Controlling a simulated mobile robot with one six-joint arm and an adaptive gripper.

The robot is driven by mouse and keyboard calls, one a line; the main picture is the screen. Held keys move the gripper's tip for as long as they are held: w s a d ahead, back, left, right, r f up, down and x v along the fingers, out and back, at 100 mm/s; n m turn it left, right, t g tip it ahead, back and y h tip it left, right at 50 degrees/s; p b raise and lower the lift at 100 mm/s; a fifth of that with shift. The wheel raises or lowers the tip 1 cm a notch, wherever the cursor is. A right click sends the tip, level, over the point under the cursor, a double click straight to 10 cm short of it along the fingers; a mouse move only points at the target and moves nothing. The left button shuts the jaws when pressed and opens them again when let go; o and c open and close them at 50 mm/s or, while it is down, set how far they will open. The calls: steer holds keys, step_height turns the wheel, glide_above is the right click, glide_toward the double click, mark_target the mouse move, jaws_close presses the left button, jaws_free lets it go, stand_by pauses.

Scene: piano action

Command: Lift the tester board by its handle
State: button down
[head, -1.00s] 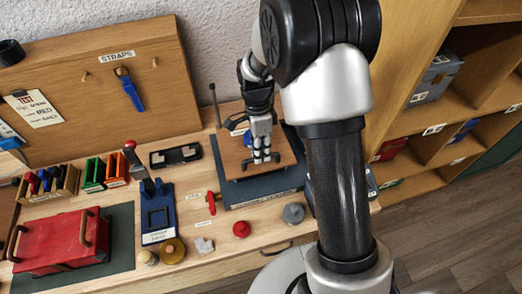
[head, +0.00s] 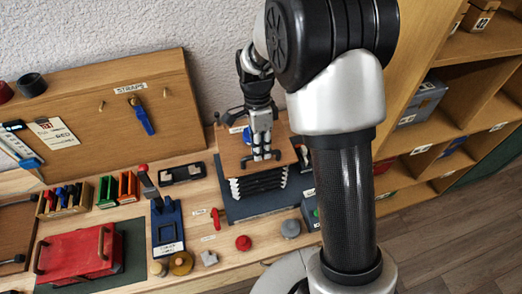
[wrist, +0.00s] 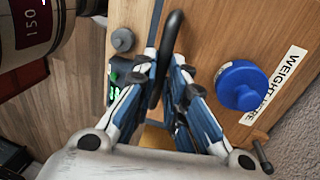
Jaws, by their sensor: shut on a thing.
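The tester board (head: 233,165) is a wooden panel held level above the dark mat, with black-and-white pleated rows showing beneath it. Its black handle (wrist: 172,35) is a curved bar across the wood in the wrist view. My gripper (head: 262,150) comes down on the handle from above. In the wrist view my gripper (wrist: 166,68) has its fingers on either side of the bar, shut on it. A blue knob (wrist: 241,85) sits on the board beside a "WEIGHT HERE" label.
The dark mat (head: 236,211) lies under the board. A red knob (head: 243,242) and grey knob (head: 290,228) stand in front. A red case (head: 75,255) and blue holder (head: 167,228) are to the left. Wooden shelves (head: 470,80) stand right.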

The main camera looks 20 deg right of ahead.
steer(key=shift+w+r, duration=0.1)
steer(key=shift+r, duration=0.1)
steer(key=c, duration=1.6)
jaws_free()
steer(key=shift+c, duration=0.2)
step_height(320, 180, up, 12)
steer(key=w, duration=0.2)
steer(key=shift+w+f, duration=0.1)
steer(key=shift+f, duration=0.05)
